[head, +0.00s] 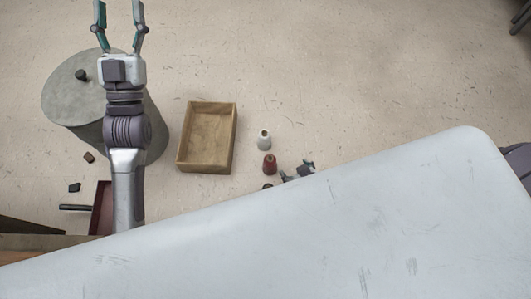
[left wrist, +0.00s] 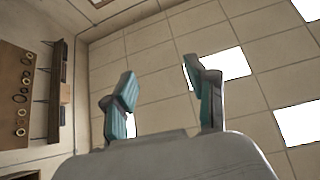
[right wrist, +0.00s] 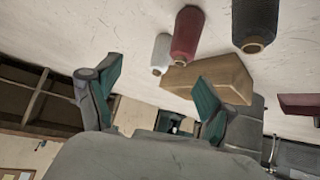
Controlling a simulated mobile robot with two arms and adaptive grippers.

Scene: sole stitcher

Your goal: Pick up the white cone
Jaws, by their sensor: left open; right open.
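The white cone (head: 264,140) stands near the wooden box's right side, just above the red cone (head: 269,165) in the head view. In the right wrist view the white cone (right wrist: 161,52) shows beyond my fingers, beside the red cone (right wrist: 187,34). My right gripper (head: 297,170) is open and empty, to the lower right of the white cone and apart from it; its fingers also show in the right wrist view (right wrist: 156,76). My left gripper (head: 118,10) is open and empty at the top left, with its fingers pointing up toward the ceiling in the left wrist view (left wrist: 159,68).
The wooden box (head: 181,160) is empty. A dark cone (right wrist: 254,20) stands close to the red one. A grey round drum (head: 62,98) with a small dark item stands behind my left arm. A dark red tray (head: 102,212) lies lower left. The floor right of the cones is clear.

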